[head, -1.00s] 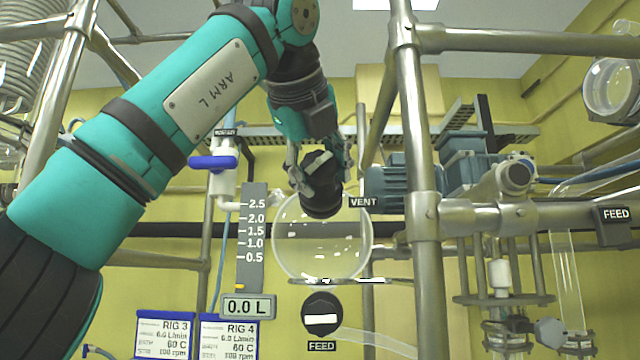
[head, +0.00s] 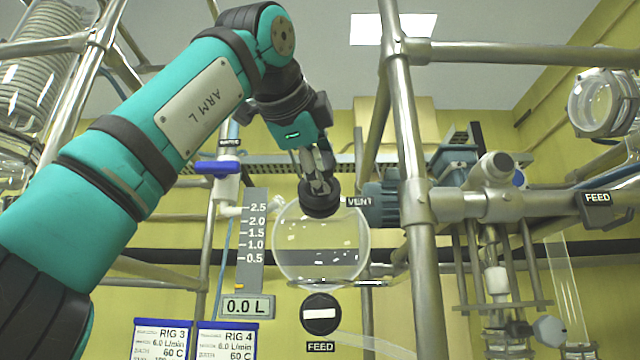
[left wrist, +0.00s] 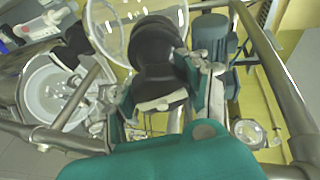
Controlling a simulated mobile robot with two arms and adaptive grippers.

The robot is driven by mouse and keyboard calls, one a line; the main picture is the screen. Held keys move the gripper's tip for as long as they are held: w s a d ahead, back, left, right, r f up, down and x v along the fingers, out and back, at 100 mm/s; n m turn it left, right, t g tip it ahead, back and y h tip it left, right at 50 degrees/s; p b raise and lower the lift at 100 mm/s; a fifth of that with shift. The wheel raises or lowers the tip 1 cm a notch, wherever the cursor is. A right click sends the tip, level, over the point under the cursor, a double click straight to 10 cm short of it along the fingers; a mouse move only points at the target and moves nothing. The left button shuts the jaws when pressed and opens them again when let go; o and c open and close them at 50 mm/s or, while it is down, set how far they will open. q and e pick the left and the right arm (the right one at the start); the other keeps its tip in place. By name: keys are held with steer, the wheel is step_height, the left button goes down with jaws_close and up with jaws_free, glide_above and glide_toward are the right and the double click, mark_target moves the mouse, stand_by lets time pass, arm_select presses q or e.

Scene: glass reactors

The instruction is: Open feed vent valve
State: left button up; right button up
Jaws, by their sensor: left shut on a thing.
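The black vent valve knob (head: 320,202) sits on top of the round glass feed vessel (head: 322,248), beside the VENT label (head: 359,202). My left gripper (head: 317,180) comes down on it from above and is shut on it. In the left wrist view, the black knob (left wrist: 155,50) stands between the two fingers (left wrist: 165,90), and a pale bar shows on its near end. The knob's own marker is hidden in the head view. My right gripper is not in view.
Below the vessel is another black knob (head: 321,314) with a horizontal white bar, labelled FEED. A level scale (head: 252,240) and a 0.0 L display (head: 247,306) stand left of it. A steel post (head: 408,170) rises close on the right. A blue-handled valve (head: 216,167) is at left.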

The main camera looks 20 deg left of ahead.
arm_select(q)
steer(key=n+t+b, duration=0.1)
steer(key=n+b, duration=0.2)
steer(key=n, duration=0.2)
steer(key=shift+f+n+y, duration=0.15)
steer(key=shift+n+y, duration=0.25)
steer(key=n+t+b, duration=0.1)
steer(key=n, duration=0.1)
steer(key=shift+n+y, duration=0.3)
steer(key=shift+n, duration=0.1)
steer(key=shift+n+y+b, duration=0.3)
steer(key=shift+n+b, duration=0.05)
steer(key=shift+n, duration=1.05)
steer(key=o, duration=1.3)
steer(key=shift+s+r, duration=0.2)
steer(key=shift+c, duration=0.2)
steer(key=shift+w, duration=0.1)
